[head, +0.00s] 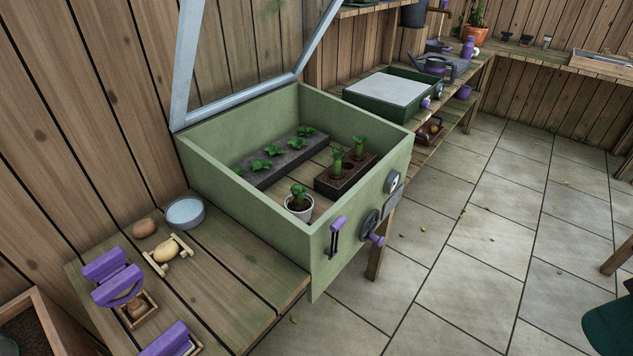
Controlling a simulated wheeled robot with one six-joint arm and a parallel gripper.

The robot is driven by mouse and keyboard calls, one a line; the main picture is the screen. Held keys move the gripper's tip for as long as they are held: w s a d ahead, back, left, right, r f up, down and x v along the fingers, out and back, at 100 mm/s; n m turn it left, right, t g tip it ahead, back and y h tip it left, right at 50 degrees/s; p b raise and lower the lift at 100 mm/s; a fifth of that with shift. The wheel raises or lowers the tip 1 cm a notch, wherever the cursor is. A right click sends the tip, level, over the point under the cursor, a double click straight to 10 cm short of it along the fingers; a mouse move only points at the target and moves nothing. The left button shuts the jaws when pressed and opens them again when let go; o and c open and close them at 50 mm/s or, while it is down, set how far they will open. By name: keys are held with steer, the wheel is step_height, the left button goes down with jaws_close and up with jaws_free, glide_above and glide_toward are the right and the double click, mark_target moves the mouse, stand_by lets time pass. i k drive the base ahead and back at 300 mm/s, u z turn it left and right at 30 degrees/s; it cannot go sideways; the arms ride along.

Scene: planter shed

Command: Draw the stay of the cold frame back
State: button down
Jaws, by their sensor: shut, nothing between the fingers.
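The cold frame (235,200) is a green open-topped box on a wooden bench. Its glazed lid (183,75), in a pale blue-grey frame, stands raised at the back. On the front wall, towards the left, a purple handle (338,222) sits at the top of an upright black fitting; I cannot tell for sure whether this is the stay. To its right are a dark handwheel (368,226) with a purple knob (377,240), a grey plate and a round white dial (393,183). My gripper is not in view.
Inside the frame are a dark seedling tray (279,165), a brown planter (345,180) and a white pot (299,209). A bowl (185,212) and purple-handled items (104,264) stand on the bench at left. The paved floor at right is largely clear.

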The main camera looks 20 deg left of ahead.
mark_target(338, 224)
steer(key=u, duration=0.4)
steer(key=i, duration=0.85)
steer(key=u, duration=0.4)
